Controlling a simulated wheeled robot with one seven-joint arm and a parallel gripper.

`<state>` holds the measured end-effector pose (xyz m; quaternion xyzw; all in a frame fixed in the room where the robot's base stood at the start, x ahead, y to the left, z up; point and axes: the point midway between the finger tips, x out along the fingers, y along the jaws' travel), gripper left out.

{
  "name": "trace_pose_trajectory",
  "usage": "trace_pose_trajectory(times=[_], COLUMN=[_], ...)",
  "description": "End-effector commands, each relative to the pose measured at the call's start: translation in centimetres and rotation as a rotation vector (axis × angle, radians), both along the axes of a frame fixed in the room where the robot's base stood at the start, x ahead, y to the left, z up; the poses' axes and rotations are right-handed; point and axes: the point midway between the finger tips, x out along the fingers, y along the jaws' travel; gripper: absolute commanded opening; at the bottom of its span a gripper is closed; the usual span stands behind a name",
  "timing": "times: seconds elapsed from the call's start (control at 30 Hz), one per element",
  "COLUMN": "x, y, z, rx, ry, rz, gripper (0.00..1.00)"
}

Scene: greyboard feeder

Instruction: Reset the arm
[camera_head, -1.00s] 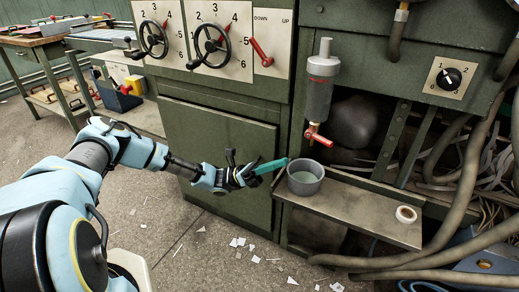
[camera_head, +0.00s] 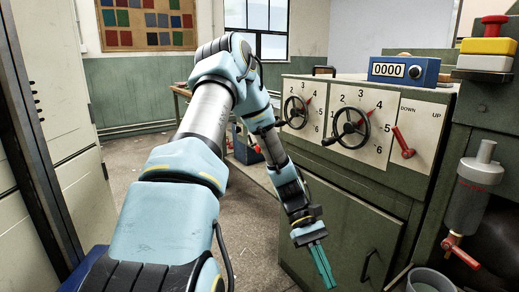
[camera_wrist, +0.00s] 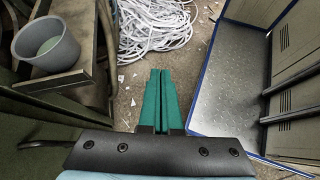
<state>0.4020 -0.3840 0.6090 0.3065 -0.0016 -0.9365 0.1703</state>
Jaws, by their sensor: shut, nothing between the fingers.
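My arm is raised in front of the head camera, bent at the elbow, with the forearm slanting down to the right. My gripper (camera_head: 327,268) has green fingers that lie close together and point down in front of the green machine cabinet (camera_head: 345,225). In the wrist view my gripper (camera_wrist: 161,75) is shut and empty, with its fingers side by side over the floor.
A grey cup (camera_wrist: 46,48) stands on a metal shelf (camera_wrist: 62,82) at the left of the wrist view. Tangled white cable (camera_wrist: 150,30) lies on the floor ahead. A blue-edged grey surface (camera_wrist: 232,100) is at right. Machine handwheels (camera_head: 350,128) are near my forearm.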

Motion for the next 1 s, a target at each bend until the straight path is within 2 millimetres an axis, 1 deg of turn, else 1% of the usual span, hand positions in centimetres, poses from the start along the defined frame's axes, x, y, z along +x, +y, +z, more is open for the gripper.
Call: trace_pose_trajectory(times=[0.03, 0.17, 0.2, 0.27, 0.3, 0.4, 0.5, 0.6, 0.8, 0.9, 0.93, 1.0], x=[0.7, 2.6, 3.1, 3.8, 4.3, 5.2, 5.7, 5.9, 5.8, 5.7, 5.7, 5.8], y=[1.7, 6.1, 7.5, 9.5, 10.8, 13.9, 16.4, 18.3, 21.2, 22.3, 22.1, 22.1], z=[0.6, 2.1, 2.7, 3.8, 4.5, 6.5, 8.3, 9.9, 12.5, 13.8, 15.0, 16.3], rx=[0.021, 0.064, 0.078, 0.097, 0.109, 0.139, 0.162, 0.181, 0.209, 0.22, 0.218, 0.217], ry=[-0.087, -0.297, -0.361, -0.453, -0.514, -0.66, -0.782, -0.877, -1.032, -1.097, -1.088, -1.084], rz=[-0.021, -0.079, -0.097, -0.124, -0.142, -0.185, -0.225, -0.254, -0.302, -0.322, -0.323, -0.323], gripper=[0.0, 0.0, 0.0, 0.0, 0.0, 0.0, 0.0, 0.0, 0.0, 0.0, 0.0, 0.0])
